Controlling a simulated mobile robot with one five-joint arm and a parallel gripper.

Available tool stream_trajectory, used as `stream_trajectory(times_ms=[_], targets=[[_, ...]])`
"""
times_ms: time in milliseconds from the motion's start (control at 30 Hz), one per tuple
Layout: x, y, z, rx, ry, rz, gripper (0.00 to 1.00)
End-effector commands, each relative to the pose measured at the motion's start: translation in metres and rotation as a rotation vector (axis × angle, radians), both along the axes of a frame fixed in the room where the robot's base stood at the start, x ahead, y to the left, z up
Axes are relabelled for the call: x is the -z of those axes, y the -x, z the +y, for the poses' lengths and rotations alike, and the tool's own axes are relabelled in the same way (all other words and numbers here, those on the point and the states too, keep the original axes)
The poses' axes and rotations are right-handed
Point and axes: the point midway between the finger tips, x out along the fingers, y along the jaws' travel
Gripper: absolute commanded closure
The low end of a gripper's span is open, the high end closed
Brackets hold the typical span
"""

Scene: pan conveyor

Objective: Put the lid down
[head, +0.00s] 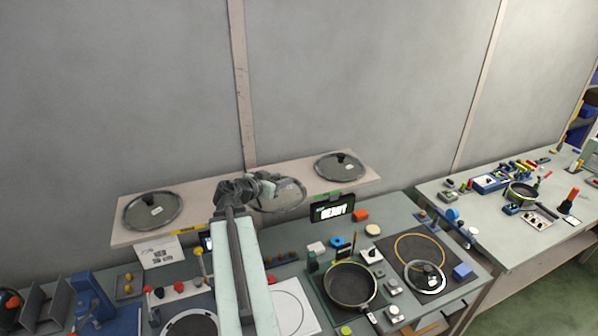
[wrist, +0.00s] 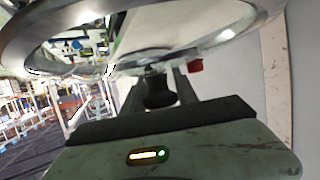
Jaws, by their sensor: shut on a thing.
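My gripper (head: 262,186) is shut on the knob of a glass lid (head: 283,197) with a metal rim. The lid appears tilted, in front of the wall shelf (head: 228,195); I cannot tell whether it touches the shelf. In the wrist view the dark knob (wrist: 160,90) sits at my gripper (wrist: 160,112), and the lid's rim (wrist: 45,25) spans the top. Two more lids lie on the shelf, one at the left (head: 153,210) and one at the right (head: 340,166). Another small lid (head: 425,277) lies on the bench.
A dark pan (head: 349,285) stands on the bench below, with a display (head: 332,210) behind it. An orange ring (head: 420,250) lies on a dark mat. Small blocks and tools crowd the bench. A second bench (head: 500,240) stands at the right. The shelf has bare stretches between its lids.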

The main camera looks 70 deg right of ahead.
Motion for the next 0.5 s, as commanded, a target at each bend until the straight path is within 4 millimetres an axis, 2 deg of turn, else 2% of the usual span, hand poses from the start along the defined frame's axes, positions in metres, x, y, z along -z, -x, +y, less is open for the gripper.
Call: stream_trajectory(times_ms=[500], targets=[[0.012, -0.015, -0.124, -0.01, 0.001, 0.001, 1.0]])
